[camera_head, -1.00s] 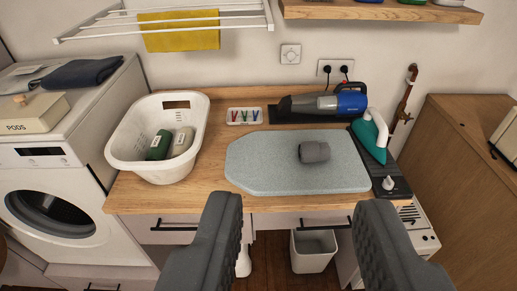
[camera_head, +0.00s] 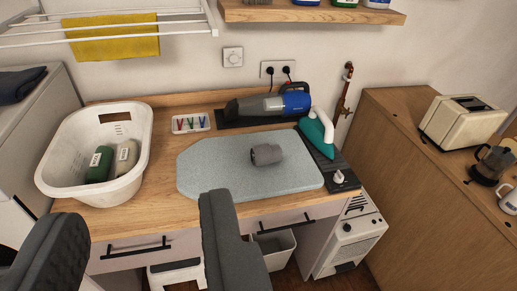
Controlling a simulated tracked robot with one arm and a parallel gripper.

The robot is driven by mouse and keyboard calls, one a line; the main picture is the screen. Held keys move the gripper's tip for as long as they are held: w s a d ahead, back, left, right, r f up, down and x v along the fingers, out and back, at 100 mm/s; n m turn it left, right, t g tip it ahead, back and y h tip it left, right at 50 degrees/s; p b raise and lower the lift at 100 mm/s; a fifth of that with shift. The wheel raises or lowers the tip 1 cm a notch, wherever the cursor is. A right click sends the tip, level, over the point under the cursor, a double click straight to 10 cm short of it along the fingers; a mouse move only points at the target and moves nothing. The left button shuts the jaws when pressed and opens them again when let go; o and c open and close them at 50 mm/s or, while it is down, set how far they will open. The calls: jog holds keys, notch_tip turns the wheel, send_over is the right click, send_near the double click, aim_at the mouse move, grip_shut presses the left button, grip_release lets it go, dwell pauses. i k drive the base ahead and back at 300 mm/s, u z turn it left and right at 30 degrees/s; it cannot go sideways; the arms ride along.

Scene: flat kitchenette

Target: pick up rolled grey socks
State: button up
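The rolled grey socks (camera_head: 266,154) lie on the pale blue-grey ironing pad (camera_head: 215,172) on the wooden counter, a little right of its middle. My gripper (camera_head: 135,232) is open and empty, its two dark fingers wide apart in the lower left of the view. It is in front of the counter and apart from the socks. The right finger overlaps the pad's near edge in the picture. The socks are fully in view.
A white basket (camera_head: 55,148) with two bottles stands left of the pad. A handheld vacuum (camera_head: 270,105) and a peg tray (camera_head: 190,122) lie behind it. A teal iron (camera_head: 318,135) stands to its right. A drying rack (camera_head: 100,30) and shelf (camera_head: 310,13) are above.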

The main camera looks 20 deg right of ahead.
aim_at(264, 154)
jog(key=i, duration=0.9)
jog(key=z, duration=0.1)
